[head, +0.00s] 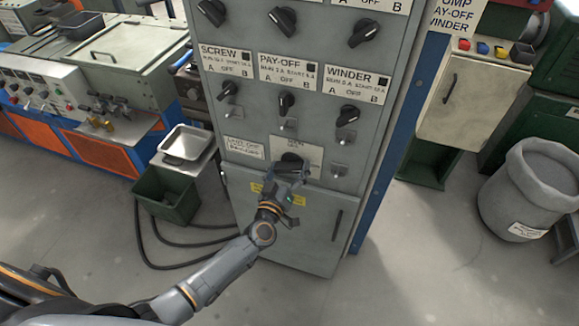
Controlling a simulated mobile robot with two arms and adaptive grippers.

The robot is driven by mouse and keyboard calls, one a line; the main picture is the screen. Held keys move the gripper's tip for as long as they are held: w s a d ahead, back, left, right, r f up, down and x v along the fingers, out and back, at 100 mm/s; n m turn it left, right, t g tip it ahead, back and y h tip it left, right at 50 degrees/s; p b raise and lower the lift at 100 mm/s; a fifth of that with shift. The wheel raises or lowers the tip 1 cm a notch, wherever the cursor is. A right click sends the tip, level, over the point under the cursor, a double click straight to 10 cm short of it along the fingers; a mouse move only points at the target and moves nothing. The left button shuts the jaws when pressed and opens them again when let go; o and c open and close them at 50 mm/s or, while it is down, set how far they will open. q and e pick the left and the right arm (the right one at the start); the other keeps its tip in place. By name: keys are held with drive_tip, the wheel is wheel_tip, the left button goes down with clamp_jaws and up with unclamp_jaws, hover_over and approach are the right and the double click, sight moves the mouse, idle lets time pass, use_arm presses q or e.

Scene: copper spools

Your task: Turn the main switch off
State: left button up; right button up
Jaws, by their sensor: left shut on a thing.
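The main switch (291,158) is a dark rotary knob on a pale plate, low in the middle of the grey control cabinet (285,222). My left gripper (291,170) is at the knob, with its fingers shut on it from below. The fingers hide the lower part of the knob, so its pointing direction cannot be told. The lettering on its plate is too small to read. My right gripper is not in view.
Rows of other black knobs, labelled SCREW, PAY-OFF and WINDER (346,116), sit above. A green bin (166,196) and cables stand left of the cabinet. A grey barrel (530,195) stands at right. The floor in front is clear.

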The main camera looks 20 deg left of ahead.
use_arm(q)
drive_tip(key=n, duration=0.3)
drive_tip(key=n+b, duration=0.1)
drive_tip(key=n, duration=0.2)
drive_tip(key=shift+n, duration=0.3)
drive_tip(key=n+b, duration=0.1)
drive_tip(key=n, duration=0.3)
drive_tip(key=shift+n+b, duration=0.4)
drive_tip(key=shift+n, duration=0.9)
drive_tip(key=shift+r, duration=0.1)
drive_tip(key=o, duration=1)
drive_tip(key=shift+c, duration=0.2)
drive_tip(key=shift+s, duration=0.1)
